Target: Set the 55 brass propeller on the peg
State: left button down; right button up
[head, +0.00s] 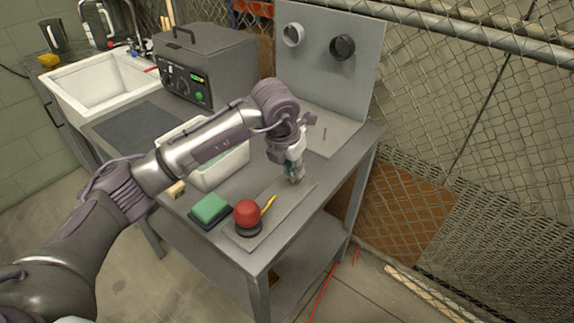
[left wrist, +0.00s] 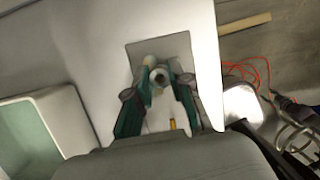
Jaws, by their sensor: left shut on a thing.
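My left gripper (head: 295,179) points down over the right side of the grey bench. Its green-lined fingers (left wrist: 158,95) are shut on a small part with a round, hollow hub, which appears to be the propeller (left wrist: 160,76). Its brass colour and any number on it cannot be made out. A thin upright peg (head: 324,132) stands on a pale plate (head: 343,138) behind the gripper, in front of the grey panel. The held part is apart from this peg. My right gripper is not in view.
A white bin (head: 238,163) stands left of the gripper. An upright panel (head: 318,70) and a grey device (head: 217,58) stand at the back.

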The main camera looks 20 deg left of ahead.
pick_arm(q)
jog(key=shift+f+b, duration=0.8)
jog(key=shift+f, duration=0.1)
dwell(0.6)
jog(key=c, duration=1)
grip_release()
jog(key=shift+o, duration=0.2)
notch_tip(320, 180, up, 8)
jog(key=p, duration=0.4)
jog(key=shift+p, duration=0.3)
